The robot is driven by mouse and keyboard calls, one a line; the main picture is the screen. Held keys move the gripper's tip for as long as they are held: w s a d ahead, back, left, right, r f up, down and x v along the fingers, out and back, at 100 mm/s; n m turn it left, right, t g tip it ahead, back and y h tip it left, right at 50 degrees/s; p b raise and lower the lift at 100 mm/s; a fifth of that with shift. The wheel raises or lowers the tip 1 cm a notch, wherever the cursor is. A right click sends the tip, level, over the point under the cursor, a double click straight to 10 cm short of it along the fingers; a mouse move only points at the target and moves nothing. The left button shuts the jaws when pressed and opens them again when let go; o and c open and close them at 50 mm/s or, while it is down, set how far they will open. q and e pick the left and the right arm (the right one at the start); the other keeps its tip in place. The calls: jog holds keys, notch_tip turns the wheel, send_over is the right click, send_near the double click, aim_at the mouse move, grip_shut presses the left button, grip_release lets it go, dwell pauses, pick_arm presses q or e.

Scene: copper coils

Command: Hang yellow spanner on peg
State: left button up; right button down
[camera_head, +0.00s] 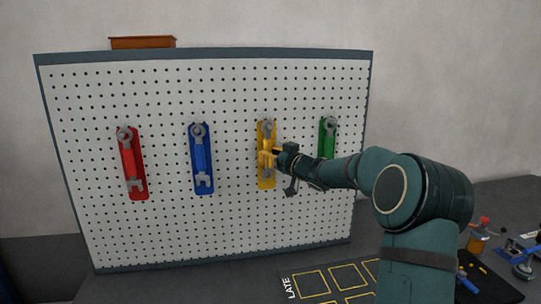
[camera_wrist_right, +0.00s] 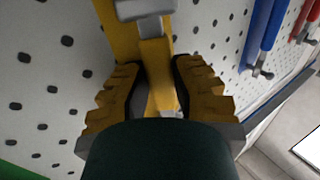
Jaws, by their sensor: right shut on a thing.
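The yellow spanner (camera_head: 266,128) is upright against its yellow outline panel on the pegboard, ring end up. My right gripper (camera_head: 270,160) is shut on its handle from the right. In the right wrist view my right gripper (camera_wrist_right: 155,92) has its two ridged fingers on either side of the yellow spanner (camera_wrist_right: 155,55), whose grey end shows at the top. The peg is hidden, and I cannot tell whether the ring is around it. My left gripper is not in view.
The white pegboard (camera_head: 230,220) also carries a red spanner (camera_head: 131,165), a blue spanner (camera_head: 201,160) and a green spanner (camera_head: 328,140), the last close above my right wrist. A dark mat with yellow squares (camera_head: 330,282) lies on the table. Tools stand at the right.

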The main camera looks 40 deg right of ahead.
jog(key=c, duration=0.8)
grip_release()
jog(key=shift+c, duration=0.2)
jog(key=shift+s, duration=0.1)
jog(key=s, duration=1.2)
jog(key=shift+d, duration=0.1)
